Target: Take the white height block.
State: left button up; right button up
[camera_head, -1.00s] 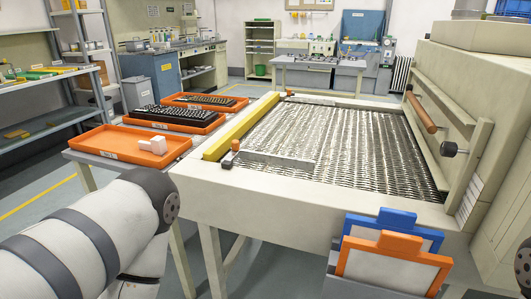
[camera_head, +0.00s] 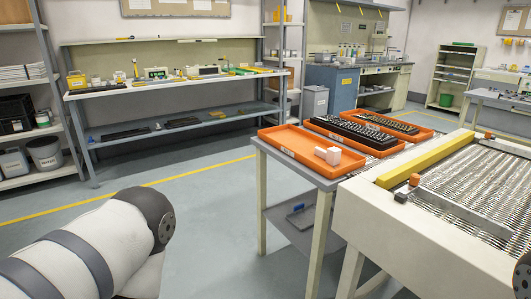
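White blocks (camera_head: 332,156) sit at the right end of the nearest orange tray (camera_head: 290,148). They look like two small white pieces close together; whether they are joined I cannot tell. The tray lies on a small side table beside the conveyor machine. My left arm comes in at the lower left, well short of the tray, and its gripper is out of view. Only a sliver of my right arm shows at the right edge, and its gripper is out of view too.
The mesh conveyor (camera_head: 462,190) with a yellow bar (camera_head: 425,159) stands at the right. A workbench (camera_head: 175,82) and a shelf with a grey bucket (camera_head: 45,152) are at the back left. The floor between is clear.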

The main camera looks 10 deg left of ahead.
aim_at(332, 156)
jog(key=i+u, duration=0.8)
jog(key=i, duration=0.25)
jog(key=i+l+u, duration=0.4)
jog(key=i+j, duration=0.1)
